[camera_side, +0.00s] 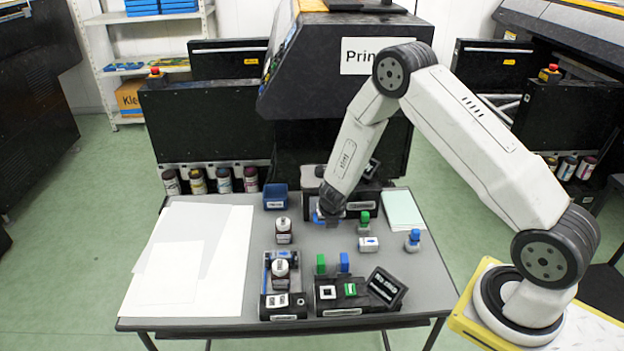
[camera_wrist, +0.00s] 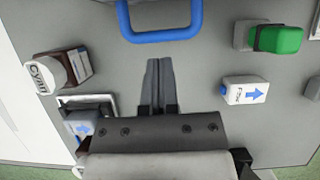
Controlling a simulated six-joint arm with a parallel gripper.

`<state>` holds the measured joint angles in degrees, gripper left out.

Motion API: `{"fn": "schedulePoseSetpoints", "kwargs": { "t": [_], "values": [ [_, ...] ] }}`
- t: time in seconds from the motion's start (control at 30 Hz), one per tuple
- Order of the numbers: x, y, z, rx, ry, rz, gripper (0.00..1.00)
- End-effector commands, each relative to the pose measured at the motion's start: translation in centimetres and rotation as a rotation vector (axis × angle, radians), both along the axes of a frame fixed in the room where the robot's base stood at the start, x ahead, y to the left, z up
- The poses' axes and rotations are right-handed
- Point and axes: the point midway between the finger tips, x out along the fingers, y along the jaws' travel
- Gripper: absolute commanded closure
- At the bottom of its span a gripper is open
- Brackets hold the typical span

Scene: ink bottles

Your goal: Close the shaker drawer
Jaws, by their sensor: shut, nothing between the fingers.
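The shaker is the black unit with a tilted screen (camera_side: 372,168) at the back of the table, partly hidden behind my arm. A blue U-shaped handle (camera_wrist: 165,36) shows at the top of the wrist view; a bit of blue (camera_side: 318,218) also shows by my gripper in the side view. How far the drawer stands out cannot be told, as its body is out of the wrist view and covered in the side view. My gripper (camera_wrist: 160,65) is shut and empty. Its fingertips point at the handle, with a small gap in the picture.
A cyan-labelled bottle (camera_wrist: 55,75) and a dark holder (camera_wrist: 88,120) lie left of my fingers. White sheets (camera_side: 180,260) cover the table's left side.

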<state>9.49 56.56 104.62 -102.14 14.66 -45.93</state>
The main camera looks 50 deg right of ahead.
Motion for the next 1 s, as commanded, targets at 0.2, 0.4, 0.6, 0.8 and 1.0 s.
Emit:
{"fn": "schedulePoseSetpoints", "kwargs": {
  "t": [0.2, 0.4, 0.6, 0.8, 1.0],
  "values": [
    [-0.8, 0.9, 2.4, 0.002, -0.001, 0.001, 1.0],
    [-1.6, 1.6, 4.2, 0.002, 0.002, 0.001, 1.0],
    [-2.1, 2.1, 5.6, 0.003, 0.003, 0.002, 1.0],
    [-2.4, 2.3, 6.1, 0.004, 0.004, 0.002, 1.0],
    [-2.4, 2.3, 6.2, 0.006, 0.003, -0.004, 1.0]
  ]
}}
